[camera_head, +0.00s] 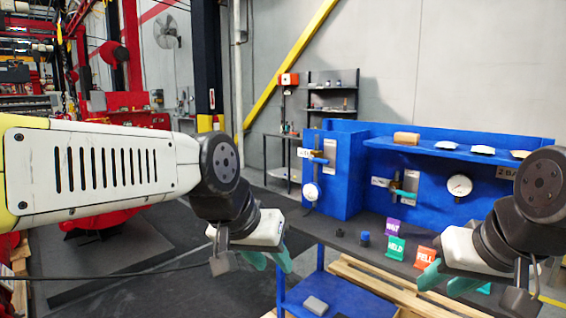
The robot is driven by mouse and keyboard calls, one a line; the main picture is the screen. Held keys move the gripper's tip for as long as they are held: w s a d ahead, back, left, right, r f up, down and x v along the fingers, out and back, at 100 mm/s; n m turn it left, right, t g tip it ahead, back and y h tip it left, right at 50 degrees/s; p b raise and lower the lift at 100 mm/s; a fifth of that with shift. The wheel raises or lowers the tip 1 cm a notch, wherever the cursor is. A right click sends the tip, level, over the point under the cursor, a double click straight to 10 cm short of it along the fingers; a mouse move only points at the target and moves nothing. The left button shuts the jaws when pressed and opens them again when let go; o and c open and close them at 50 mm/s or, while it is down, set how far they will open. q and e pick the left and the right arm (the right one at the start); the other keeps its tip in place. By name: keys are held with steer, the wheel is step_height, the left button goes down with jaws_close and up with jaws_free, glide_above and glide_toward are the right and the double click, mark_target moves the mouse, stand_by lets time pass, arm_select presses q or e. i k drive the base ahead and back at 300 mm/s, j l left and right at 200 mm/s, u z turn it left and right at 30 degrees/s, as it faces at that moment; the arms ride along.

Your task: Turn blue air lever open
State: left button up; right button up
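A second valve with a teal-blue lever (403,193) is on the recessed blue back panel, beside another white label. I cannot tell which is the air lever. My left gripper (270,263) is in front of and below the cabinet, its teal fingers apart and empty. My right gripper (446,282) is at the lower right in front of the bench, fingers apart and empty. Neither touches a lever.
Gauges (310,192) and (460,186) are beside the valves. Coloured signs, including green (395,249) and orange (425,257), stand on the dark benchtop (345,246). A blue shelf (450,152) overhangs the second valve. Wooden pallets (350,270) lie below.

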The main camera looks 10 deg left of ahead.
mark_target(310, 157)
steer(key=u, duration=0.3)
steer(key=i, duration=1.1)
steer(key=z, duration=0.05)
